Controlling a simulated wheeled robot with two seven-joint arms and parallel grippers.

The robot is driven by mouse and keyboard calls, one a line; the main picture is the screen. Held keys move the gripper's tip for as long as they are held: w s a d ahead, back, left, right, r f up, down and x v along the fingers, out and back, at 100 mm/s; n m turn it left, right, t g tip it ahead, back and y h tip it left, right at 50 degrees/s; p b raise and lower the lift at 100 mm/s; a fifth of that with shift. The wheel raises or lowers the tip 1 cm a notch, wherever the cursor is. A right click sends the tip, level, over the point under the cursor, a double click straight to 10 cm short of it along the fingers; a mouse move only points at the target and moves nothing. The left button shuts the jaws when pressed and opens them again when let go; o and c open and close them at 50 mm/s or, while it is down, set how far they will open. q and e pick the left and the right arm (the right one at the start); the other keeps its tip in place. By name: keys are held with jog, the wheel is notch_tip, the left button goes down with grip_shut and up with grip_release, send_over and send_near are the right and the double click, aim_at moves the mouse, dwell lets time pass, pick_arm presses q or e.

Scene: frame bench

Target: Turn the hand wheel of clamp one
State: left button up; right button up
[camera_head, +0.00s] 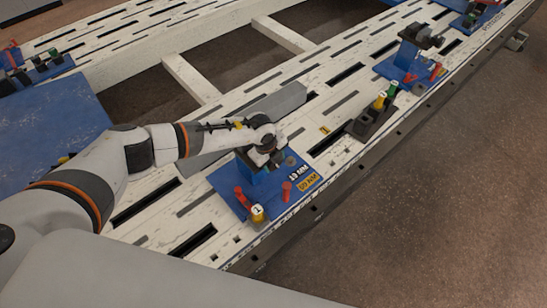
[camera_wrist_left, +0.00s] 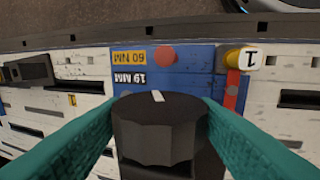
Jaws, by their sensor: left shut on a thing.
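Clamp one stands on a blue base plate (camera_head: 228,192) on the white slotted bench, with a yellow marker (camera_head: 257,213) reading 1 at its front corner. Its dark hand wheel (camera_wrist_left: 157,135) has a white line on the top and fills the lower middle of the left wrist view. My left gripper (camera_head: 265,143) is at the top of the clamp. Its teal fingers (camera_wrist_left: 68,140) lie on both sides of the wheel, shut on it. In the head view my gripper and wrist hide much of the wheel. My right gripper is not in view.
A grey bar (camera_head: 277,104) lies behind. The floor at right is clear.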

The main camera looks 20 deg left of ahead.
pick_arm(q)
jog(key=t+h+p, duration=0.2)
jog(key=t+p, duration=0.1)
jog(key=shift+s+a+f, duration=0.1)
jog(key=shift+s+a, duration=0.05)
jog(key=shift+s, duration=0.2)
jog(key=shift+a+f+t+h+p, duration=0.15)
jog(key=shift+t+h+p, duration=0.15)
jog(key=shift+t+h, duration=0.45)
jog(key=shift+t, duration=0.25)
jog(key=o, duration=1)
jog(key=p+v, duration=0.3)
jog(key=v, duration=0.9)
